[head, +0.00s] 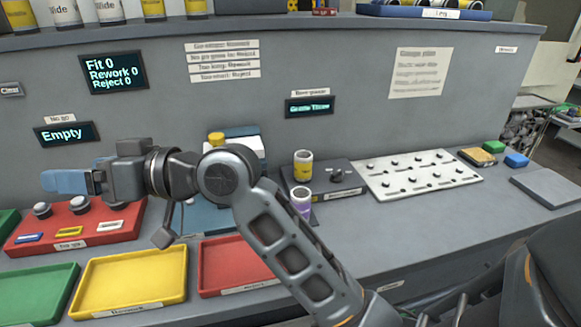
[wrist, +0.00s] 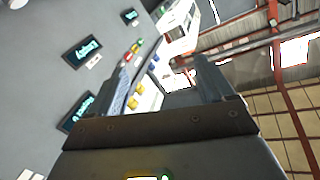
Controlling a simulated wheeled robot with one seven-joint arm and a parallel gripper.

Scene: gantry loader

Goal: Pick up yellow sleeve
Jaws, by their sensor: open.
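A short upright cylinder with a yellow band and pale rim, the yellow sleeve (head: 303,168), stands on a dark block at the centre of the head view. A similar purple sleeve (head: 301,203) stands just in front of it, partly behind my arm. My gripper (head: 68,182) is far to the left of the yellow sleeve, above the red gauge block, with its blue fingers pointing left. In the wrist view my gripper (wrist: 166,68) is open, with nothing held between its fingers. I cannot make out the yellow sleeve in the wrist view.
Green (head: 40,292), yellow (head: 130,280) and red (head: 225,264) trays line the bench front. The red gauge block (head: 75,230) carries several metal knobs. A white pegged plate (head: 418,178) lies right of the sleeves. My arm crosses the middle. A grey panel rises behind.

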